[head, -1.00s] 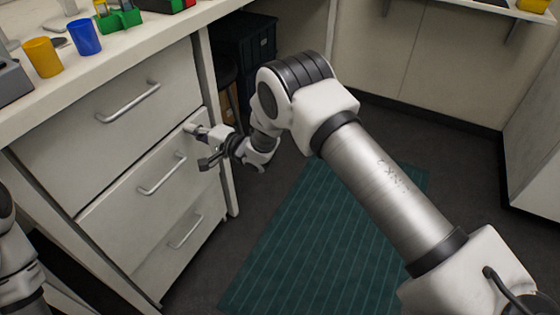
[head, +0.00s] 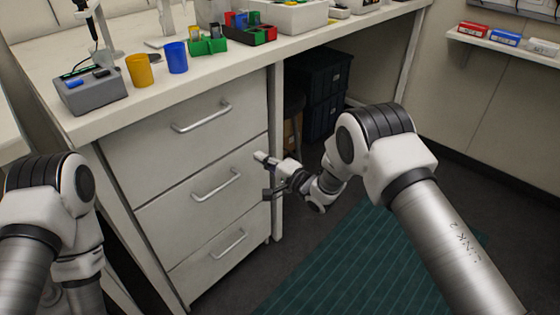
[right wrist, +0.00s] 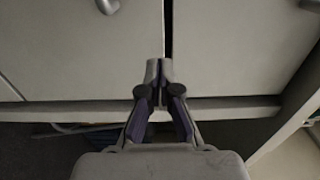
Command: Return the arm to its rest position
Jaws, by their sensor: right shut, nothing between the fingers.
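My right arm (head: 440,225) comes in from the lower right and bends at a dark-banded joint. Its gripper (head: 264,158) is beside the right edge of the white drawer cabinet, near the middle drawer. In the right wrist view the gripper's fingertips (right wrist: 158,69) are together, with nothing between them, in front of pale drawer fronts. I cannot tell whether they touch the cabinet. My left arm (head: 45,205) is at the left edge, folded, and its gripper is out of view.
The drawers have metal handles (head: 217,184). The white worktop (head: 115,122) above holds a yellow cup (head: 142,71), a blue cup (head: 176,57) and a grey device (head: 91,92). Dark bins (head: 325,85) stand beneath it. A green mat (head: 365,265) lies on open floor.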

